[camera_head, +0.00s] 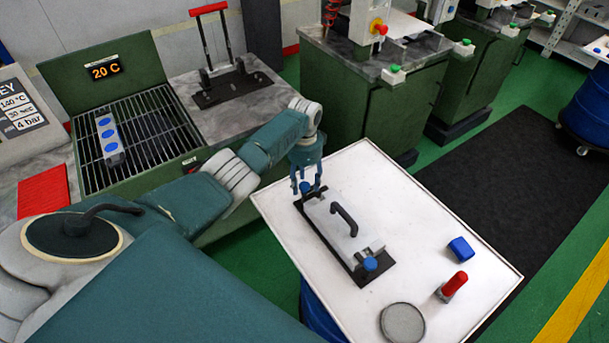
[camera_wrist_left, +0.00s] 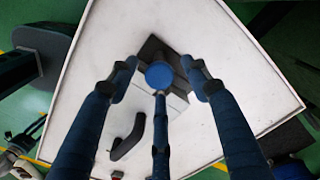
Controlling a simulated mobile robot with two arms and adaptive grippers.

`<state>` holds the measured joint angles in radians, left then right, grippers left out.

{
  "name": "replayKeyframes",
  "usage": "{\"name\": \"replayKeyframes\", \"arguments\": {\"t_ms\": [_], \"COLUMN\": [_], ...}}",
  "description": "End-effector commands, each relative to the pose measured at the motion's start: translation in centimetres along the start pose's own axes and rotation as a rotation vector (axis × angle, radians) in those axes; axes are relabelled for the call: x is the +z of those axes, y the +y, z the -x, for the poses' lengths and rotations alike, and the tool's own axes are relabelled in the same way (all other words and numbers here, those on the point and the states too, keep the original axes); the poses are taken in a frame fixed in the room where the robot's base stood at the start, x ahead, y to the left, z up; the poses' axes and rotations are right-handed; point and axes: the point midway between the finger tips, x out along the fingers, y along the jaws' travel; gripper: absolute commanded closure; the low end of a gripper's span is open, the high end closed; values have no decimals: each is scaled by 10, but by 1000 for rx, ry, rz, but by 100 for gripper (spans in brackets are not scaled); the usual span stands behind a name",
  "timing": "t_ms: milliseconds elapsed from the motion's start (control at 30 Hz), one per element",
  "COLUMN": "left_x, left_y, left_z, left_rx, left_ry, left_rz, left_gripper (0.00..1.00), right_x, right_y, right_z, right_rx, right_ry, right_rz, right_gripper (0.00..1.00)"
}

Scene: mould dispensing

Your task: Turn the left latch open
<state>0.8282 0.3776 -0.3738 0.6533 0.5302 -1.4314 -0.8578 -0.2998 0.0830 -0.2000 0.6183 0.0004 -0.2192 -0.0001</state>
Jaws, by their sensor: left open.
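The mould (camera_head: 325,223) is a pale grey block with a black arched handle (camera_head: 345,217) on a dark base plate, lying on the white table. A blue-knobbed latch (camera_head: 370,263) sits at its near end. Another blue latch knob (camera_wrist_left: 160,75) at the far end shows in the left wrist view, close to the tip of the middle finger. My left gripper (camera_head: 307,187) points down over that far end, open, with its outer fingers spread on either side of the knob. Fingers partly hide this latch in the head view; contact is unclear. My right gripper is out of view.
The white table (camera_head: 290,230) also bears a blue block (camera_head: 460,249), a red-topped item (camera_head: 453,286) and a round grey disc (camera_head: 403,323). A green heater box (camera_head: 150,160) with a grille, reading 20 C, stands at the left. Green machines stand behind.

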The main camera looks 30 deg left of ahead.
Motion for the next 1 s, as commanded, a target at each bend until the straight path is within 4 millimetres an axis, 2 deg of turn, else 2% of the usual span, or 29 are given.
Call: {"name": "replayKeyframes", "arguments": {"t_ms": [167, 400, 600, 767, 1000], "left_x": [0, 0, 0, 1, 1], "left_y": [-1, -2, -1, -1, -1], "left_z": [23, 76, 107, 117, 119], "left_rx": [-4, -5, -3, -2, -2], "left_ry": [2, 3, 2, 1, 1], "left_rz": [-1, 0, 1, 1, 2], "left_gripper": [52, 52, 52, 52, 52], "right_x": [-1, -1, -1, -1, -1], "right_y": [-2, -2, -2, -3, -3], "right_z": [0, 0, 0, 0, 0], "right_rx": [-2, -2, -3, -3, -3], "right_ry": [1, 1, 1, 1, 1], "right_rz": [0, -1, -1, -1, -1], "right_gripper": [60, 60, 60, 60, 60]}}
